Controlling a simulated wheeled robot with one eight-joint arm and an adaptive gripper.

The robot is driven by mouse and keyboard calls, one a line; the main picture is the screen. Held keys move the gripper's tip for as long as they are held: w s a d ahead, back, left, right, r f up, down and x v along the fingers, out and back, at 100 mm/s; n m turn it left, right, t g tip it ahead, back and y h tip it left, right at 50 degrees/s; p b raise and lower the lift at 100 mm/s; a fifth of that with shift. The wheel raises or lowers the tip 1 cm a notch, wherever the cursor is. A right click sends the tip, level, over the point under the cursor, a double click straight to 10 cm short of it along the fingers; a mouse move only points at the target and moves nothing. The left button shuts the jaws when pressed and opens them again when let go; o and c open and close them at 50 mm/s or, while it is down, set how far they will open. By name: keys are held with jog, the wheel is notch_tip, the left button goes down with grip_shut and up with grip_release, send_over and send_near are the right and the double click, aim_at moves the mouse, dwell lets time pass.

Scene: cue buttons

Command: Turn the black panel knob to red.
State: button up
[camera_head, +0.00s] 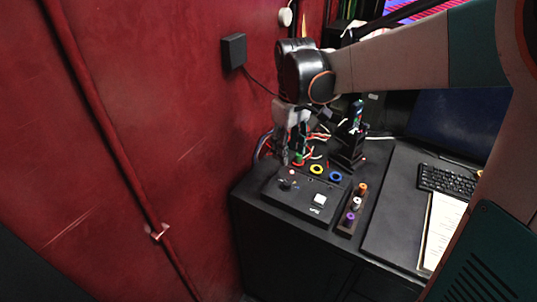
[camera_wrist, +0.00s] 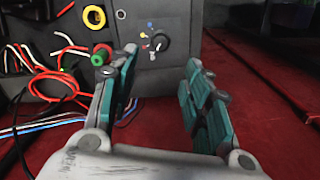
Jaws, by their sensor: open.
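The black panel (camera_head: 300,204) lies on the black desk in the head view, and its face shows upright in the wrist view (camera_wrist: 182,20). Its black knob (camera_wrist: 160,42) has a pale mark on it; the exact direction is too small to tell. Blue, yellow, red and white dots sit in an arc on the knob's left, with the red dot (camera_wrist: 144,47) near its lower left. The knob also shows small in the head view (camera_head: 286,184). My gripper (camera_wrist: 162,57) is open and empty, its fingers on either side of the knob in view, apart from it.
A green-and-red button (camera_wrist: 102,55) and a yellow ring (camera_wrist: 94,17) are left of the knob. Loose wires (camera_wrist: 50,75) lie further left. A small rack (camera_head: 349,217) with coloured pieces stands right of the panel. The red wall (camera_head: 190,150) is close on the left.

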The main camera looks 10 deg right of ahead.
aim_at(287, 182)
notch_tip(287, 182, down, 12)
jog(key=b, duration=0.4)
jog(key=shift+c, duration=0.5)
grip_shut()
